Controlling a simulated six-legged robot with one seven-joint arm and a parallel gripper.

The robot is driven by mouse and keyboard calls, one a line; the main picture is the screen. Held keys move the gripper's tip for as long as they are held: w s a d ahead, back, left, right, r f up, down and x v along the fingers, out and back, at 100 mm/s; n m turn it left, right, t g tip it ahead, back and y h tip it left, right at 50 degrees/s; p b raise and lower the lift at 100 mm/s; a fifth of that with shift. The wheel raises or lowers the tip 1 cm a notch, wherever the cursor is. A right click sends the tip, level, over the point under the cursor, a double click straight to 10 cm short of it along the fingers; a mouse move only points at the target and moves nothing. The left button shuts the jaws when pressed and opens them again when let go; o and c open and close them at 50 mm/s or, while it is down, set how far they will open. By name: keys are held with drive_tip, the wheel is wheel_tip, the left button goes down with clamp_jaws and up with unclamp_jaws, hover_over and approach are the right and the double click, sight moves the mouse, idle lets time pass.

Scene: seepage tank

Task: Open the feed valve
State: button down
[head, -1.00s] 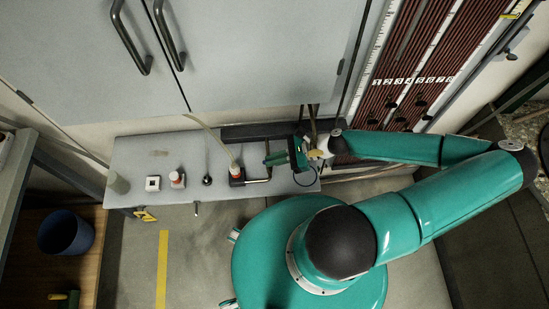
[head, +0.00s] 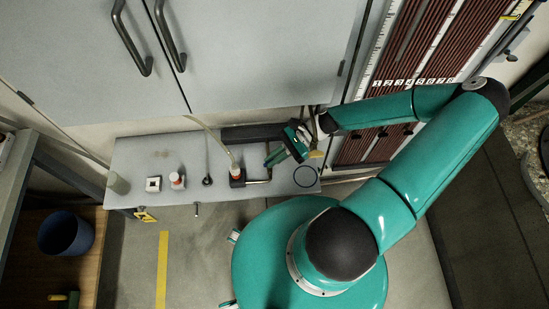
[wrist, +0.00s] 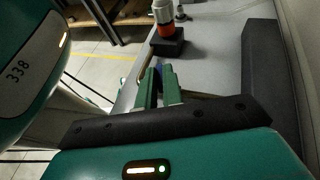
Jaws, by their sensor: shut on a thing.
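The orange-and-white fitting (head: 236,171) stands on a black block on the grey bench, with a hose from its top and a bent metal pipe (head: 259,181) on its right. My gripper (head: 270,158) is just right of and behind this fitting, above the pipe. In the wrist view its green fingers (wrist: 160,88) are close together, with a small blue piece (wrist: 158,71) showing at their tips; this seems to be the feed valve's handle. Most of it is hidden by the fingers. The fitting (wrist: 164,28) stands beyond the fingertips.
The grey bench (head: 135,160) also carries a white square part (head: 153,183), a red-and-white knob (head: 177,180) and a black lever (head: 207,180). A cabinet (head: 90,60) rises behind. A numbered tube panel (head: 420,50) stands at the right.

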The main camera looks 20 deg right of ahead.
drive_tip(key=shift+w+n+g, duration=0.2)
drive_tip(key=shift+n+g, duration=0.4)
drive_tip(key=shift+g, duration=0.1)
drive_tip(key=c, duration=1.5)
unclamp_jaws()
drive_tip(key=shift+c, duration=0.2)
drive_tip(key=shift+s, duration=0.1)
